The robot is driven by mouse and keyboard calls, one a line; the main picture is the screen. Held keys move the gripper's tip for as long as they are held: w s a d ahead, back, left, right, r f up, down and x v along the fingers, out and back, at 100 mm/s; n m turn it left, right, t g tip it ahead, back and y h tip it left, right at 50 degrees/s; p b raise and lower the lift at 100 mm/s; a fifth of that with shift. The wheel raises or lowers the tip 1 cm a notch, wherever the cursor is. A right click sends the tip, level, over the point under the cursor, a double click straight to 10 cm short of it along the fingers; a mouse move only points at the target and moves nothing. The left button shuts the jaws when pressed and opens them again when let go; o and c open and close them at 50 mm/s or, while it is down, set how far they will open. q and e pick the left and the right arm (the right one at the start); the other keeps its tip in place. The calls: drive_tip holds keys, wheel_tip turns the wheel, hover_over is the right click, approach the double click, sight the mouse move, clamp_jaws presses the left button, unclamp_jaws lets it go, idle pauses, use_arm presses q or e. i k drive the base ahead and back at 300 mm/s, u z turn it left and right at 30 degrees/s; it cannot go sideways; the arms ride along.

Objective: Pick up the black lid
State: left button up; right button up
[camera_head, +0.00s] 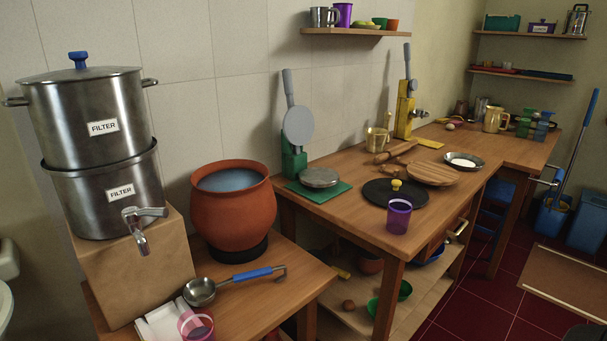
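A flat round black lid (379,199) with a yellow knob (397,184) on top lies on the wooden counter (340,215). A purple cup (398,216) stands at its front edge and hides a small part of it. A round wooden board (432,173) is just behind it to the right. Neither of my grippers shows in the head view.
A green press (293,160) with a grey disc stands left of the lid, and a metal pan (463,161) lies farther right. A clay pot (232,215) and a ladle (201,291) are on the lower left table. The counter's front edge is close to the cup.

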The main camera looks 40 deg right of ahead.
sight(377, 191)
drive_tip(key=z, duration=3.05)
drive_tip(key=i, duration=1.85)
drive_tip(key=u, duration=1)
